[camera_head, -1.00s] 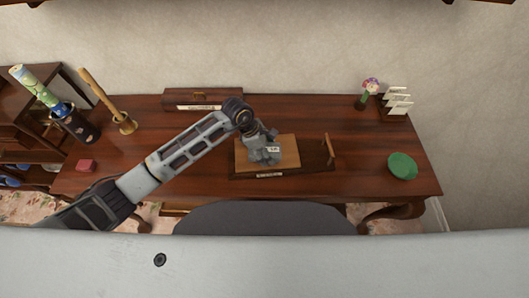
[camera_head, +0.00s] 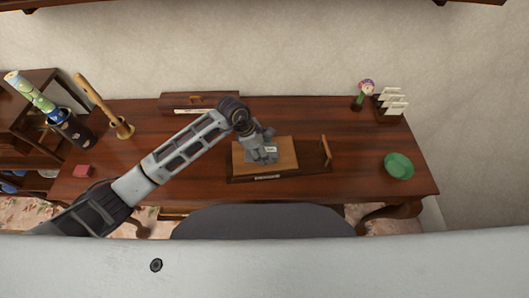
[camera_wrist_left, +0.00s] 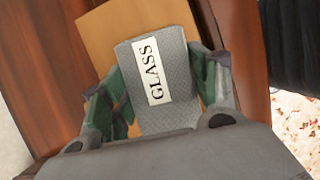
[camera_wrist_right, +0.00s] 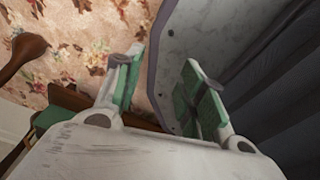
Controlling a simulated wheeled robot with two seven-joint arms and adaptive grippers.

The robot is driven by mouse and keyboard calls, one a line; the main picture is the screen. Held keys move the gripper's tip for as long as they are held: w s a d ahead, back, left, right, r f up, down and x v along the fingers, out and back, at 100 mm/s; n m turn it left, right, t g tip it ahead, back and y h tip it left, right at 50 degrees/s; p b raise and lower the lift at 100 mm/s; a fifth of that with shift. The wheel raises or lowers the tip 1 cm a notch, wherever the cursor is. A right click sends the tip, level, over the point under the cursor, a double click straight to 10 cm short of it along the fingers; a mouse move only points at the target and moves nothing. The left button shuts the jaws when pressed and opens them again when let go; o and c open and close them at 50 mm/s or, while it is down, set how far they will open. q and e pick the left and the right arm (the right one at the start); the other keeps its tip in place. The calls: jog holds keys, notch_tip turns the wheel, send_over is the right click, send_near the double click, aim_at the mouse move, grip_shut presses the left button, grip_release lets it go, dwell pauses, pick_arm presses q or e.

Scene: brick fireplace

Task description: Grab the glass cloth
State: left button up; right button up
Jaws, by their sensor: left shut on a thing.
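The glass cloth (camera_wrist_left: 172,85) is a grey textured piece with a white label reading GLASS. It lies over a tan wooden board (camera_head: 288,150) on the desk. My left gripper (camera_head: 259,149) reaches down over the board in the head view. In the left wrist view the fingers of my left gripper (camera_wrist_left: 150,74) stand on both sides of the cloth and are shut on it. My right gripper (camera_wrist_right: 160,65) is open and empty in the right wrist view, away from the cloth. My left gripper hides part of the cloth in the head view.
A long wooden box (camera_head: 200,100) stands behind. A green bowl (camera_head: 399,166) and a card holder (camera_head: 390,106) are at the right. A red box (camera_head: 83,171) is at the left.

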pick_arm(q)
notch_tip(320, 180, up, 8)
jog(key=shift+d+f+b, duration=0.1)
jog(key=shift+f+b, duration=0.15)
jog(key=shift+b, duration=0.2)
jog(key=shift+r, duration=0.55)
pick_arm(e)
jog(key=shift+w+d+f, duration=0.25)
jog(key=shift+d+f, duration=0.3)
jog(key=shift+d, duration=0.35)
jog(key=shift+a, duration=0.15)
jog(key=shift+a, duration=0.35)
jog(key=shift+a, duration=0.15)
